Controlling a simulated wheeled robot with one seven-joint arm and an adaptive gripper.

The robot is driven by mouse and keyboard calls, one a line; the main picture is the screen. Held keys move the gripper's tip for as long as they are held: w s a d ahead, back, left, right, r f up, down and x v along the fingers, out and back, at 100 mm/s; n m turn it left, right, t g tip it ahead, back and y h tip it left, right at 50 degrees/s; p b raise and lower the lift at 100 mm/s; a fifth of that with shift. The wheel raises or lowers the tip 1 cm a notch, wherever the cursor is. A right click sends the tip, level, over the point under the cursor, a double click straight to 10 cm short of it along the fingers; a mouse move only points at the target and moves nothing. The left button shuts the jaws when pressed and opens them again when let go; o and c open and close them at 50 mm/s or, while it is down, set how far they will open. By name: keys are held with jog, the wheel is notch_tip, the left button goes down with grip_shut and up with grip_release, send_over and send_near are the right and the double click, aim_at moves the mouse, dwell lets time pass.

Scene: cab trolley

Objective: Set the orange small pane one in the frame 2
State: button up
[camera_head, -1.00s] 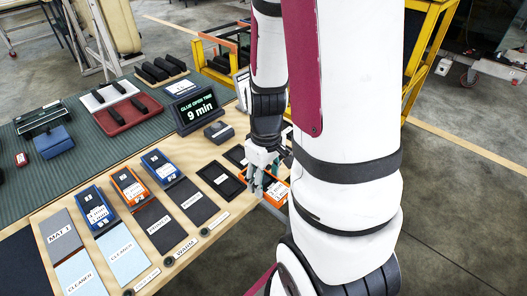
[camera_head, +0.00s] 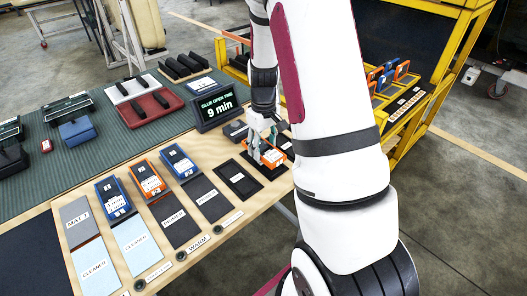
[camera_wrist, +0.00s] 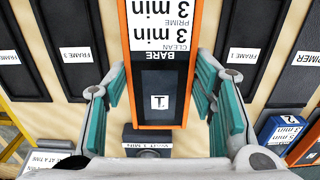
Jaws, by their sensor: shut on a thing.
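The orange small pane one (camera_head: 272,157) is in my gripper (camera_head: 266,143). In the wrist view the orange-edged pane (camera_wrist: 160,75) reads BARE, CLEAN and PRIME, with teal fingers on both sides; my gripper (camera_wrist: 160,85) is shut on it. The pane is over the middle black frame place, frame 2 (camera_head: 258,174), mostly hidden under it. Frame 1 (camera_wrist: 243,55) and frame 3 (camera_wrist: 76,54) lie on either side in the wrist view. Whether the pane rests in the frame or hangs just above it, I cannot tell.
Another orange pane (camera_head: 148,181) and blue panes (camera_head: 113,199) (camera_head: 179,162) stand left on the table. A GLUE OPEN TIME 9 min display (camera_head: 217,106) is behind. A yellow trolley (camera_head: 421,105) stands at the right with several panes.

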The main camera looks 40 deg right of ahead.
aim_at(263, 148)
jog(key=shift+f, duration=1.25)
jog(key=shift+f, duration=0.1)
jog(key=o, duration=1.4)
jog(key=shift+f, duration=0.1)
jog(key=shift+o, duration=0.2)
notch_tip(263, 148, up, 12)
jog(key=s+a+r+t, duration=0.2)
jog(key=s+a+r, duration=0.5)
jog(key=a+r, duration=0.45)
jog(key=s+a+r, duration=0.2)
jog(key=s+a, duration=0.2)
jog(key=s, duration=0.3)
jog(key=s+a+r+t, duration=0.1)
jog(key=s+a, duration=0.3)
jog(key=s, duration=0.4)
jog(key=shift+s+r+t, duration=0.2)
jog(key=shift+r+t, duration=0.1)
jog(key=shift+r, duration=0.35)
